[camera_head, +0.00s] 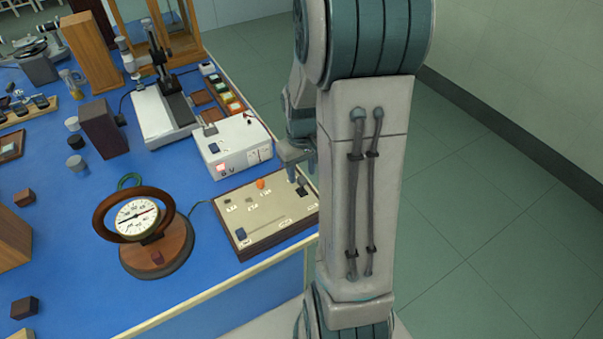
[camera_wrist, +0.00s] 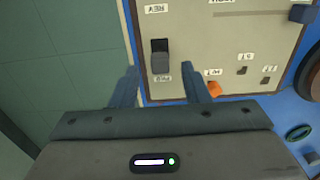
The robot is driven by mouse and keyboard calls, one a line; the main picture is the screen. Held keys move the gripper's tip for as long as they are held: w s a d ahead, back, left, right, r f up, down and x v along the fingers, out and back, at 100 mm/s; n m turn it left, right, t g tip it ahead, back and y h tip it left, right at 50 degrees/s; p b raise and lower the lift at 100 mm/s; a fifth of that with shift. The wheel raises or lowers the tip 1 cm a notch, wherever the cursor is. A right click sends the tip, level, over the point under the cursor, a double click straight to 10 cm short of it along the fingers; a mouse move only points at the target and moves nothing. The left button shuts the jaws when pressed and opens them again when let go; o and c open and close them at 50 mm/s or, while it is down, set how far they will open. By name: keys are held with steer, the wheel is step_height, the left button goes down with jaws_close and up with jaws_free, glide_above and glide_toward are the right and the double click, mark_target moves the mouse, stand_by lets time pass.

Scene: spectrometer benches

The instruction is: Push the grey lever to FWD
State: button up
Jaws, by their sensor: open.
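The cream control panel (camera_head: 268,214) lies on the blue bench and also fills the right of the wrist view (camera_wrist: 220,50). Its grey lever (camera_wrist: 160,63) stands in a dark slot, with a REV label at the top of the wrist view and a FWD label just below the lever. The lever's grey part shows at the FWD-side end of the slot; its exact tilt is hard to tell. My gripper (camera_wrist: 160,88) is open and empty, its fingers spread to either side of the lever's line, with no visible contact. In the head view my gripper (camera_head: 296,160) is over the panel's right end, partly hidden by my arm.
An orange knob (camera_wrist: 214,90) is close to the right finger in the wrist view. A blue switch (camera_head: 241,234) is at the panel's near left. A white power supply box (camera_head: 232,148) stands behind the panel, and a round dial meter (camera_head: 137,218) to its left.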

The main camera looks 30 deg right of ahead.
steer(key=shift+f, duration=1.05)
jaws_close()
steer(key=shift+w+r+g+p, duration=0.1)
steer(key=shift+w+g+p, duration=0.35)
steer(key=shift+g+p, duration=0.2)
steer(key=shift+w+g+p, duration=0.45)
steer(key=shift+g+p, duration=0.15)
steer(key=shift+g, duration=0.05)
steer(key=shift+w+f+g+p, duration=0.25)
steer(key=shift+w+g+p, duration=0.25)
steer(key=shift+g, duration=0.25)
steer(key=shift+w+f+g+p, duration=0.25)
steer(key=shift+w+g+p, duration=0.15)
steer(key=shift+g, duration=0.35)
jaws_free()
steer(key=shift+a, duration=0.1)
